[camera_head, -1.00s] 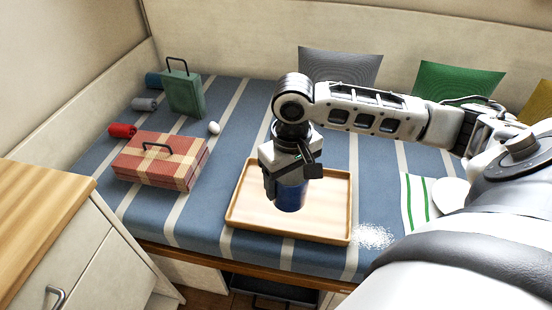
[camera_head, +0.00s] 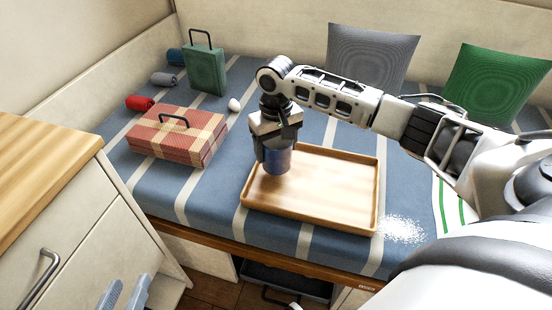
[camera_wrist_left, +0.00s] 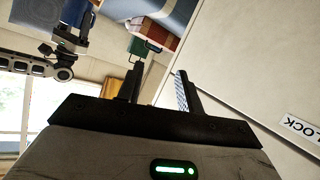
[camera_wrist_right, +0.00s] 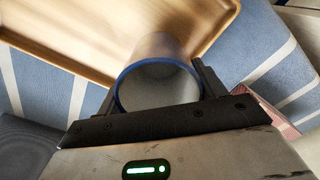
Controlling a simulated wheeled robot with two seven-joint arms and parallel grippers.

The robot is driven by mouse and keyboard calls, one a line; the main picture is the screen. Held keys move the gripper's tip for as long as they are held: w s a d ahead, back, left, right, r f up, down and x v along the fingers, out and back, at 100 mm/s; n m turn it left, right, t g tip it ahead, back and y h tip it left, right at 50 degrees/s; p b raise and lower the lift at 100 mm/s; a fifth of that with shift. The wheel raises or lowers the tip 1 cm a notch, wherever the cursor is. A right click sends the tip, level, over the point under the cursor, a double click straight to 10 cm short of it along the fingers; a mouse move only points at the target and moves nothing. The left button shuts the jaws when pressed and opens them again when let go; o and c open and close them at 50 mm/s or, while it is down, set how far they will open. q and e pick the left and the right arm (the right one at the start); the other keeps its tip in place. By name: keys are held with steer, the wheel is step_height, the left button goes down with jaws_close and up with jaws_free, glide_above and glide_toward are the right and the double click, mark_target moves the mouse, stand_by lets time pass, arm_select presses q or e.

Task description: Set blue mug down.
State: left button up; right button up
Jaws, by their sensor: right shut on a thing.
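The blue mug (camera_head: 279,160) is held by my right gripper (camera_head: 274,158), over the left end of the wooden tray (camera_head: 340,215) in the head view. A dark shadow lies under it on the tray; I cannot tell whether its base touches. In the right wrist view, the mug (camera_wrist_right: 160,88) shows its pale inside and blue rim between the fingers, with the tray (camera_wrist_right: 75,25) beyond. My left gripper (camera_head: 124,294) shows at the lower left of the head view. In the left wrist view, its fingers (camera_wrist_left: 158,80) are apart and empty.
A wooden counter (camera_head: 45,165) stands at front left.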

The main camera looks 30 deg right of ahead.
step_height(320, 180, down, 3)
steer(key=shift+w+r+b, duration=0.1)
steer(key=shift+b, duration=0.4)
steer(key=shift+f, duration=0.3)
steer(key=shift+r, duration=0.1)
arm_select(q)
steer(key=shift+d+r+t+h, duration=0.15)
steer(key=shift+r+t+h, duration=0.15)
steer(key=shift+r, duration=0.3)
arm_select(e)
steer(key=o, duration=1.1)
arm_select(q)
steer(key=shift+s+f, duration=0.1)
steer(key=shift+f, duration=0.1)
arm_select(e)
steer(key=shift+o, duration=0.2)
arm_select(q)
steer(key=shift+f, duration=0.15)
